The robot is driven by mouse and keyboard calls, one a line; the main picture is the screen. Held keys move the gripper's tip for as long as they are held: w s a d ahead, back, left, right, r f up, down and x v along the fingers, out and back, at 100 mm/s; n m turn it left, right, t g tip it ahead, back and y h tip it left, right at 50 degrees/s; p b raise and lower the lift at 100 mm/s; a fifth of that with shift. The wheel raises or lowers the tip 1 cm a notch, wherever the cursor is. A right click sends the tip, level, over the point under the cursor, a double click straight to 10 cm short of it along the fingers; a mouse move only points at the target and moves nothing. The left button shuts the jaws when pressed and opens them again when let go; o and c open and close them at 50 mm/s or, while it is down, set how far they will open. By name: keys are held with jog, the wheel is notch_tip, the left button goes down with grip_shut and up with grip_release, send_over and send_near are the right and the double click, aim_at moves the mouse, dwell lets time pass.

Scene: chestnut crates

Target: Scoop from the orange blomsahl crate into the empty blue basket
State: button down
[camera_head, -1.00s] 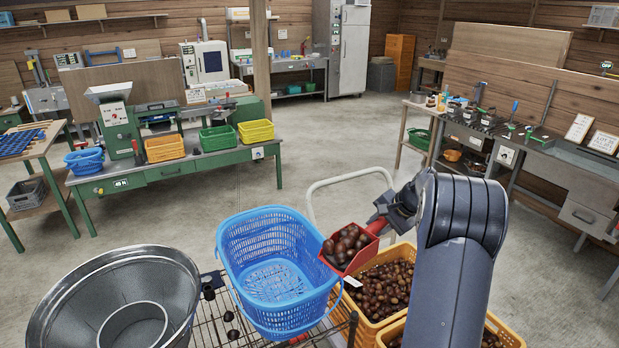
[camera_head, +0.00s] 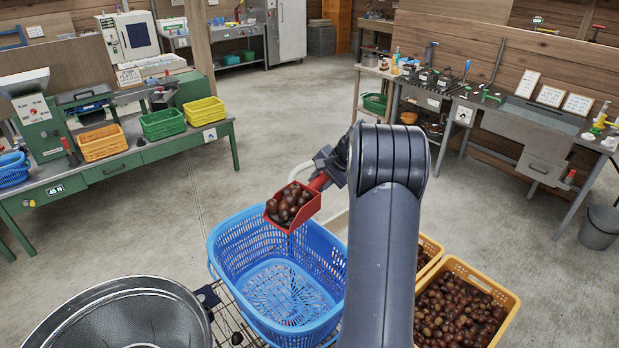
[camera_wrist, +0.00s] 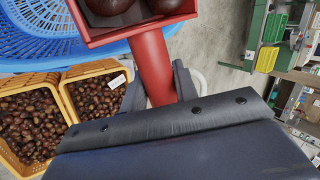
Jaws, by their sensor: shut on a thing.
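My gripper (camera_head: 327,170) is shut on the red handle of a scoop (camera_head: 304,219); its fingers flank the handle in the wrist view (camera_wrist: 160,85). The scoop is heaped with brown chestnuts (camera_head: 288,203) and is held above the back part of the blue basket (camera_head: 222,262). The basket's visible floor looks empty. Two orange crates of chestnuts stand to its right: a near one (camera_head: 505,293) and one mostly hidden behind my arm (camera_head: 432,247). Both show in the wrist view, one with a white label (camera_wrist: 117,82) too small to read.
A large metal bowl (camera_head: 60,318) stands left of the basket, close to it, on a wire rack (camera_head: 232,325). A green workbench (camera_head: 140,170) with orange, green and yellow baskets is at the left back. The floor beyond the basket is clear.

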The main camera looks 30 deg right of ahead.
aim_at(309, 187)
jog(key=shift+s+r, duration=0.1)
jog(key=shift+b, duration=0.35)
jog(key=shift+a+f+b, duration=0.1)
jog(key=shift+f+b, duration=0.1)
jog(key=shift+b, duration=0.15)
jog(key=b, duration=0.2)
jog(key=a+h+b, duration=0.1)
jog(key=shift+s+f+n+t+h+b, duration=0.2)
jog(key=shift+f+n+t+h+b, duration=0.1)
jog(key=shift+b, duration=0.05)
jog(key=shift+s+a+r+n+t+h+b, duration=0.25)
jog(key=shift+a+r+h+b, duration=0.3)
jog(key=shift+a+r+b, duration=0.15)
jog(key=shift+s+a+r+n+t+h+b, duration=0.25)
jog(key=shift+a+r+h+b, duration=0.2)
jog(key=shift+r+h+b, duration=0.25)
jog(key=shift+s+a+r+n+t+h+b, duration=0.2)
jog(key=shift+a+r+t+h+b, duration=0.1)
jog(key=shift+a+r+h+b, duration=0.4)
jog(key=shift+s+a+r, duration=0.2)
jog(key=shift+a+r, duration=0.3)
jog(key=s+a+r+n+t+h+b, duration=0.2)
jog(key=a+r+h+b, duration=0.2)
jog(key=b, duration=0.9)
jog(key=shift+s+a+r+t, duration=0.15)
jog(key=shift+s+a+t, duration=0.25)
jog(key=shift+a, duration=0.95)
